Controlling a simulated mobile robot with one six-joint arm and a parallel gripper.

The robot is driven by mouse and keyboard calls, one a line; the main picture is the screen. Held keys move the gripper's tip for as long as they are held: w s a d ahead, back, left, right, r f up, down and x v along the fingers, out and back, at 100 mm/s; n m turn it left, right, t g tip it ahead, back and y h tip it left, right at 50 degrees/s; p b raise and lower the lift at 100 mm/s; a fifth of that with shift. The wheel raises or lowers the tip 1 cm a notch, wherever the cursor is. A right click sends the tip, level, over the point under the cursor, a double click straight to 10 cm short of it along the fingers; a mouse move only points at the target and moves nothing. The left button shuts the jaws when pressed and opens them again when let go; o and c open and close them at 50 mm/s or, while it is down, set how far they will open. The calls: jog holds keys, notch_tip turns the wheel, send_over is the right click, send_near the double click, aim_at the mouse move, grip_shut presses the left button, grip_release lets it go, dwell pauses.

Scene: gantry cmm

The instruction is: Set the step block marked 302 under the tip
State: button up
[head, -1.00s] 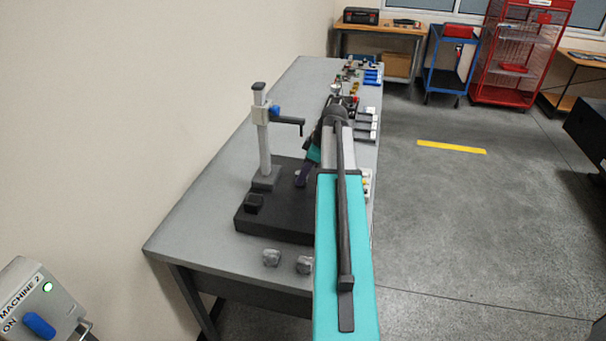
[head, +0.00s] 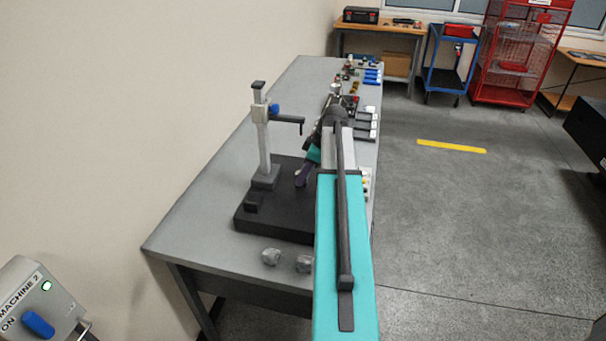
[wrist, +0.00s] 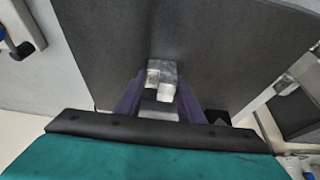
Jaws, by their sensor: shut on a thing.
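My gripper (wrist: 160,92) has purple fingers and is shut on a small shiny metal step block (wrist: 163,70) in the wrist view. No marking on the block is legible there. In the head view my gripper (head: 301,176) is low over the black plate (head: 275,222), to the right of the stand's column; my arm partly hides it and the block cannot be made out. The measuring stand (head: 264,140) is upright on the plate. Its dark side arm reaches right and ends in a thin downward tip (head: 301,130), above my gripper in the picture.
The table left of the plate is clear.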

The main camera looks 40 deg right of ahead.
jog(key=shift+f, duration=0.1)
jog(key=o, duration=1.3)
jog(key=shift+c, duration=0.2)
jog(key=shift+r, duration=0.2)
jog(key=b+v, duration=0.3)
jog(key=v, duration=1)
jog(key=shift+r, duration=0.25)
jog(key=shift+s, duration=0.1)
